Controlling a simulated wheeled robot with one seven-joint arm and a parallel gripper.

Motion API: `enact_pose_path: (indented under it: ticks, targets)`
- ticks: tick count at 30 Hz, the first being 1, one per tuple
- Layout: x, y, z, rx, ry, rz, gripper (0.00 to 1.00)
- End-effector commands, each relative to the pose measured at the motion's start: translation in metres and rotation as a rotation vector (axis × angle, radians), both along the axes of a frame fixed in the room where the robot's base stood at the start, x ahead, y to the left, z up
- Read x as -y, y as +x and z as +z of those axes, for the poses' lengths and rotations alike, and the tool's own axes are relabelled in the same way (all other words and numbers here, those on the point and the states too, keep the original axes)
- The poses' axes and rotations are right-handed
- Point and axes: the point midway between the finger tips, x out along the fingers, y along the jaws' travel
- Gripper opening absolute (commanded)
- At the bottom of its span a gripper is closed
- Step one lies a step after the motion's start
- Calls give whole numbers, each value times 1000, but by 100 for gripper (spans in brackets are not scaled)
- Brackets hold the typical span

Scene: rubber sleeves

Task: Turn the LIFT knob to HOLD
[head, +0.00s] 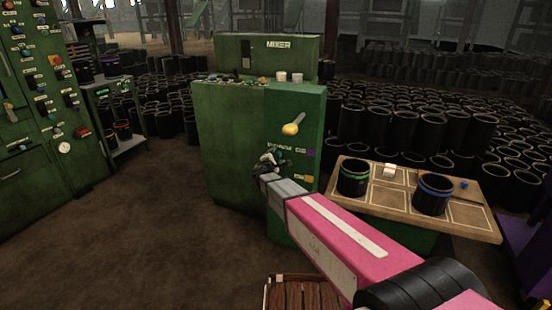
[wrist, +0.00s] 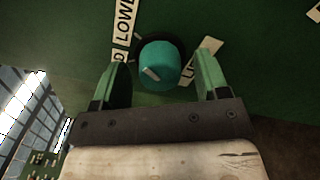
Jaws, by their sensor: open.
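A teal round knob (wrist: 160,65) with a white pointer mark sits on the green panel in the wrist view. White labels surround it: one reads "LOWE" (wrist: 125,22), one starts "LI" (wrist: 198,62), and one showing "D" is mostly hidden by a finger. The pointer's exact setting is hard to tell. My gripper (wrist: 161,80) is open, with one green finger on each side of the knob; I cannot tell whether they touch it. In the head view my gripper (head: 270,161) is at the front of the green MIXER cabinet (head: 228,145) and hides the knob.
A wooden table (head: 397,198) at the right holds a green-banded sleeve (head: 353,178) and a blue-banded sleeve (head: 433,194). Many black sleeves stand behind. A slatted crate (head: 268,294) is below. Floor at the left is clear.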

Motion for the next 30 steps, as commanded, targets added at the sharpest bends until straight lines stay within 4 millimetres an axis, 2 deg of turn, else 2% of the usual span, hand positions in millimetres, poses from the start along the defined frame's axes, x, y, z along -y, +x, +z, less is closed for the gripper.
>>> enact_pose_path:
  ticks: [1, 3, 5, 17, 30]
  targets:
    - [0, 0, 0, 0, 0, 0, 58]
    - [0, 0, 0, 0, 0, 0, 36]
    - [0, 0, 0, 0, 0, 0, 19]
    - [0, 0, 0, -18, -47, -1, 19]
    - [0, 0, 0, -131, -360, -1, 19]
